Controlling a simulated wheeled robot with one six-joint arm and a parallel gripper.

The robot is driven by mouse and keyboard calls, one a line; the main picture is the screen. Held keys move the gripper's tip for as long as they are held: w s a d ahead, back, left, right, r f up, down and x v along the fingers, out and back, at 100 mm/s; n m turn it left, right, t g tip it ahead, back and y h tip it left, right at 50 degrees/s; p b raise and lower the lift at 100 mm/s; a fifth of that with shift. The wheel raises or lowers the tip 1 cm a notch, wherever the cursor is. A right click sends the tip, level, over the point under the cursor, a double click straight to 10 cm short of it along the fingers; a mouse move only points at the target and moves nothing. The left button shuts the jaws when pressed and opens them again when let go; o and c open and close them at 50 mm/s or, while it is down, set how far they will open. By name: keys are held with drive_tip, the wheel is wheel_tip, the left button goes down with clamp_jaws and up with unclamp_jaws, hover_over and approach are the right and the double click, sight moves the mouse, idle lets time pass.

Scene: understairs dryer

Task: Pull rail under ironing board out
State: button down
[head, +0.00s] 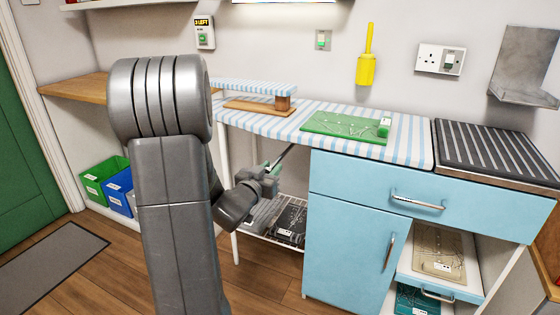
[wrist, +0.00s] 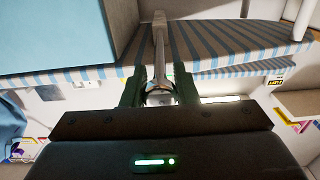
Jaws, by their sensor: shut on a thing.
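The ironing board (head: 330,108) has a blue and white striped cover and stands level beside the blue cabinet. In the wrist view its striped cover (wrist: 215,48) runs across the picture. The rail (head: 285,157) is a thin metal bar under the board, slanting up and away from my gripper. In the wrist view the rail (wrist: 160,45) leads straight out from between the fingers. My gripper (head: 271,168) is below the board's front edge, shut on the rail's near end. In the wrist view the green fingers of my gripper (wrist: 159,90) stand on both sides of the metal end.
The blue cabinet (head: 350,210) stands close to the right of my gripper. A wire shelf (head: 268,232) with dark items is below it. A white leg (head: 225,158) stands to the left. A green board (head: 345,127) and small sleeve board (head: 255,87) lie on top. Floor in front is clear.

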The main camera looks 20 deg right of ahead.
drive_tip(key=v, duration=1)
drive_tip(key=shift+s+a, duration=0.25)
drive_tip(key=shift+s, duration=0.1)
drive_tip(key=shift+f, duration=0.15)
drive_tip(key=c, duration=1.6)
unclamp_jaws()
drive_tip(key=o, duration=0.5)
drive_tip(key=shift+s+a, duration=0.1)
drive_tip(key=shift+a, duration=0.1)
drive_tip(key=shift+c, duration=0.2)
drive_tip(key=p+v, duration=0.2)
drive_tip(key=v, duration=1.1)
drive_tip(key=shift+s+a, duration=0.3)
drive_tip(key=b+x, duration=0.2)
drive_tip(key=x, duration=1.2)
